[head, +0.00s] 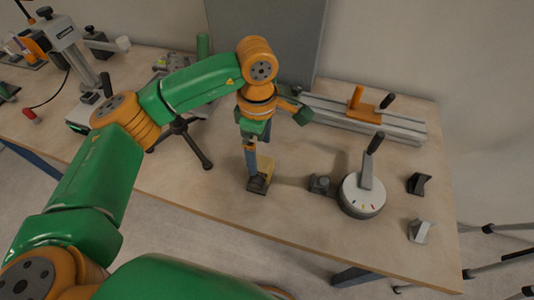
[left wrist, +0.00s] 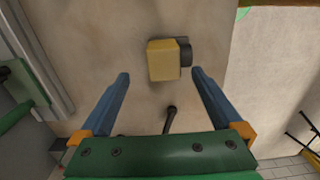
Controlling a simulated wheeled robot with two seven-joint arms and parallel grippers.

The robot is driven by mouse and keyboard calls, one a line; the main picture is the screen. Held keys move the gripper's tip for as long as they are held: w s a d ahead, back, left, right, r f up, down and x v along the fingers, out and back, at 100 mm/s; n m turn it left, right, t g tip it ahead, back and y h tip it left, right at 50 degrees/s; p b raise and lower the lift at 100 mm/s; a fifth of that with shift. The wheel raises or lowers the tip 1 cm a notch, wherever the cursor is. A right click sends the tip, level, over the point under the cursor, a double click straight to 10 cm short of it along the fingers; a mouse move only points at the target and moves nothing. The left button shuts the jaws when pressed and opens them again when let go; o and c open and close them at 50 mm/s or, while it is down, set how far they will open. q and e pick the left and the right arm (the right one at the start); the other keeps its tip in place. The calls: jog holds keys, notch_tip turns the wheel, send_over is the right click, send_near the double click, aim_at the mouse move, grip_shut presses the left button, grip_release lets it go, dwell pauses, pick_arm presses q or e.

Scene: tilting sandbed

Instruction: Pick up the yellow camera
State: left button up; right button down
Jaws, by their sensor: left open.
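The yellow camera (head: 266,164) is a small yellow box with a dark lens (head: 258,185), on the wooden table in the head view. A blue finger of my left gripper (head: 256,166) hides part of it. In the left wrist view the yellow camera (left wrist: 163,60) shows whole, its dark lens pointing right. My left gripper (left wrist: 160,74) is open and empty, pointing down at the camera. The camera appears between and just past the two blue fingertips. I cannot tell exactly how high the tips are above it. My right gripper is not in view.
A grey round dial with a lever (head: 362,196) and a small dark block (head: 320,184) stand to the right. A grey rail with an orange slider (head: 362,108) is behind. Black tripod legs (head: 195,145) stand to the left.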

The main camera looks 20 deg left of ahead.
aim_at(259, 169)
pick_arm(q)
jog(key=s+f+p, duration=0.2)
jog(key=f, duration=0.1)
jog(key=shift+s+d+f, duration=0.15)
jog(key=shift+f, duration=0.1)
jog(key=shift+w+f, duration=0.2)
jog(key=shift+f, duration=1.05)
jog(key=shift+w+f, duration=0.15)
jog(key=c, duration=1)
grip_shut()
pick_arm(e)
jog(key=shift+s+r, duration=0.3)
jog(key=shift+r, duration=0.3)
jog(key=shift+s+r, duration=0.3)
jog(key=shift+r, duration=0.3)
pick_arm(q)
jog(key=shift+r, duration=0.2)
